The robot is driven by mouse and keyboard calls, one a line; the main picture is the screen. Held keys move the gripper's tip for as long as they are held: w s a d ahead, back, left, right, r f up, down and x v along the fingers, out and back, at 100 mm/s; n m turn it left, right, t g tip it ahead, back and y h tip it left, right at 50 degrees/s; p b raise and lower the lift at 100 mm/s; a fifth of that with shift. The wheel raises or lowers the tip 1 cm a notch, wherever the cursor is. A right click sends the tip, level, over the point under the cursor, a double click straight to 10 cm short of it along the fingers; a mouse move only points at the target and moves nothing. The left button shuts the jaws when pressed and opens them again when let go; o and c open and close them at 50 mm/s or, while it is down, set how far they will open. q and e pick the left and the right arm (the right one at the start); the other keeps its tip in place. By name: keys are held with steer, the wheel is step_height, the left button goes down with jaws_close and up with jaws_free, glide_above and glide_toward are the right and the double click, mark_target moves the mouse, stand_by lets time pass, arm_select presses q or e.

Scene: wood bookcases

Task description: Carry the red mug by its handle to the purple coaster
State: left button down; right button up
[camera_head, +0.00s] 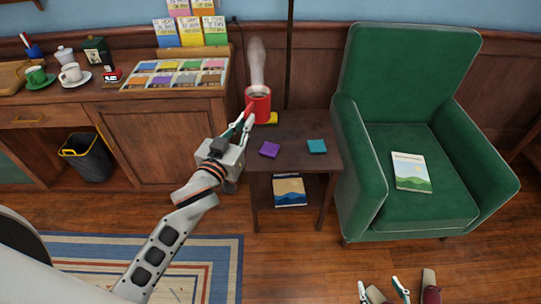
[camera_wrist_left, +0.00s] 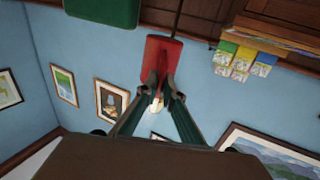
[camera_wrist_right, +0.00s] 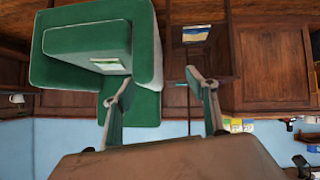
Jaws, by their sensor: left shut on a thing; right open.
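The red mug (camera_head: 259,108) is upright and steaming, above the back left of the small side table (camera_head: 300,128). My left gripper (camera_head: 246,117) is shut on its handle. In the left wrist view, the fingertips (camera_wrist_left: 160,92) close on the handle below the mug body (camera_wrist_left: 160,55). The purple coaster (camera_head: 269,149) lies on the table's front left, in front of the mug and apart from it.
A teal coaster (camera_head: 317,146) lies right of the purple one. A green armchair (camera_head: 373,200) stands close to the table's right. A dark pole (camera_head: 289,60) rises behind the table.

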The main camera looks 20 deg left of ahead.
arm_select(q)
steer(key=w+a+f+b, duration=0.1)
steer(key=w+f+b, duration=0.8)
steer(key=w, duration=0.7)
step_height(320, 180, down, 17)
steer(key=b, duration=0.5)
steer(key=shift+b, duration=0.4)
arm_select(e)
step_height(320, 180, down, 9)
steer(key=a, duration=0.2)
steer(key=shift+s+a+f+n+y, duration=0.2)
steer(key=shift+n+y, duration=0.1)
